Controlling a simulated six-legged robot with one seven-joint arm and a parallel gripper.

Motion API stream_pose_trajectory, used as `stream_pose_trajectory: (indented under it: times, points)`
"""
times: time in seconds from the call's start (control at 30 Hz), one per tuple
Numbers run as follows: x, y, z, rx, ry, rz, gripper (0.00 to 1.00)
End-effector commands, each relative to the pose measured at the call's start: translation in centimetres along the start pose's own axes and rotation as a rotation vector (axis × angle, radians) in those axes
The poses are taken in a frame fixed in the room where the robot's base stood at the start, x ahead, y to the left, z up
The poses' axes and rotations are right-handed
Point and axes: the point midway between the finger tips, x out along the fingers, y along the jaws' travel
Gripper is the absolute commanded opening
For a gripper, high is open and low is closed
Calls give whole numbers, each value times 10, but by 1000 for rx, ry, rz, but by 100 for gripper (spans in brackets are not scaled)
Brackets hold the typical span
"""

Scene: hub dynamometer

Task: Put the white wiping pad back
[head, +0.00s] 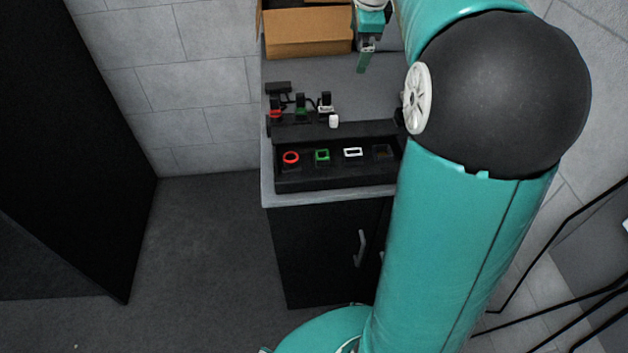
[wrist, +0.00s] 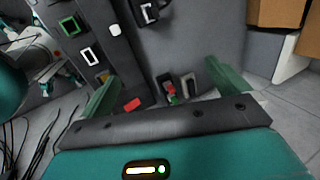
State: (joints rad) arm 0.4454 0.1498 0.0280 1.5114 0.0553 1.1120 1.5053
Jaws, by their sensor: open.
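A small white rounded block (head: 334,121), which may be the wiping pad, sits on the ledge behind the black slotted panel (head: 335,181). It also shows in the wrist view (wrist: 114,30). A white rectangular outline (head: 353,152) marks one panel slot; in the wrist view (wrist: 87,56) it lies near the left finger. A black piece with a white part (head: 325,106) stands behind the ledge. My gripper (head: 362,64) is open above the bench, behind and right of these; in the wrist view (wrist: 165,84) its green fingers are wide apart with nothing clasped.
A red ring (head: 291,158) and green square (head: 322,156) mark other slots. Red (head: 276,113) and green (head: 301,107) pieces stand behind the ledge. A cardboard box (head: 310,34) is at the back. My arm hides the bench's right side. A red block (wrist: 131,104) is near the left finger.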

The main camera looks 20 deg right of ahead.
Motion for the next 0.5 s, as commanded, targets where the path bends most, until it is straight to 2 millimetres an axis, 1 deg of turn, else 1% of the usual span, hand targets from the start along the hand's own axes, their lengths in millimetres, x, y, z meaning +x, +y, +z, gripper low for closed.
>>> stream_pose_trajectory:
  times: [0.03, 0.07, 0.1, 0.17, 0.2, 0.27, 0.33, 0.47, 0.5]
  points:
    - [-13, 19, 18, -116, -5, -10, 100]
    - [-18, 30, 27, -190, -8, -15, 100]
    - [-24, 45, 38, -290, -11, -21, 100]
    - [-33, 69, 53, -438, -14, -31, 100]
    - [-38, 86, 62, -538, -17, -40, 100]
    - [-44, 112, 74, -686, -19, -50, 100]
    - [-49, 143, 86, -858, -21, -66, 100]
    - [-52, 202, 102, -1178, -24, -98, 100]
    - [-52, 220, 106, -1275, -23, -111, 100]
